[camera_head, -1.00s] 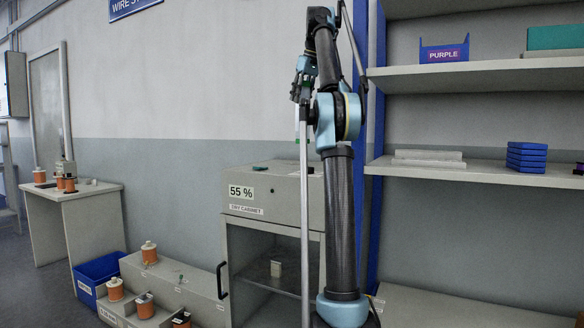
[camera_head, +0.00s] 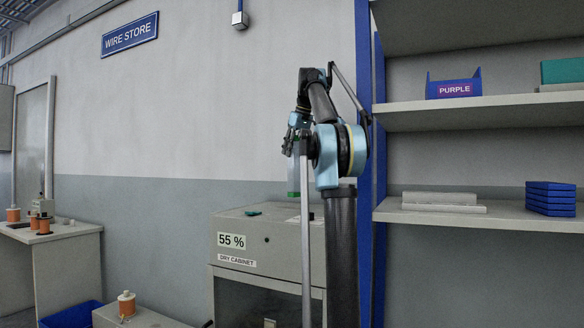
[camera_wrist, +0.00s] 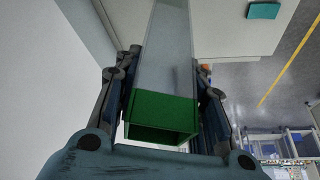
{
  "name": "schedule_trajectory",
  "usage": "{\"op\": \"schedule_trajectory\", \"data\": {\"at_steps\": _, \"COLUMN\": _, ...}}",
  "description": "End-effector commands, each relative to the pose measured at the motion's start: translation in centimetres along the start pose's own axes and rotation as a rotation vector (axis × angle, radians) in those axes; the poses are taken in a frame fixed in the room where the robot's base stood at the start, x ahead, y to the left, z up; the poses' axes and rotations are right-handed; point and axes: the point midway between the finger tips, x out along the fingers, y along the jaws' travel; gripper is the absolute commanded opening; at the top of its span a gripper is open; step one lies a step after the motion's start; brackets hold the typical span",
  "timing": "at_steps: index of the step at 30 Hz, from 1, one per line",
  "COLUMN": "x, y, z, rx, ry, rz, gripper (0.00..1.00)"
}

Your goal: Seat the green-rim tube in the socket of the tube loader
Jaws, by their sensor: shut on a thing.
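The green-rim tube (camera_wrist: 163,118) is a clear, square-sided tube, held between the fingers of my gripper (camera_wrist: 165,85) in the wrist view. Its open green end faces the wrist camera and its clear body runs away toward the top of the picture. In the head view my gripper (camera_head: 297,130) is small, in front of the wall, and the pale tube (camera_head: 294,175) hangs below it, with some green at its lower end. The finger contacts are partly hidden. I cannot make out the tube loader or its socket in either view.
A dry cabinet (camera_head: 255,240) stands below and behind my arm, with a small teal thing (camera_head: 253,213) on top. Shelves (camera_head: 480,215) stand at the right, holding a blue PURPLE bin (camera_head: 454,85) and stacked blue pieces (camera_head: 550,198). Wire spools sit at the left.

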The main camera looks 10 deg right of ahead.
Motion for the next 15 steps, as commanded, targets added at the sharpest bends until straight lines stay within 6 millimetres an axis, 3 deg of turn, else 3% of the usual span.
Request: {"op": "schedule_trajectory", "data": {"at_steps": 15, "x": 3.9, "y": 0.0, "z": 1.6, "rx": 0.000, "ry": 0.000, "rz": 0.000, "gripper": 0.00}}
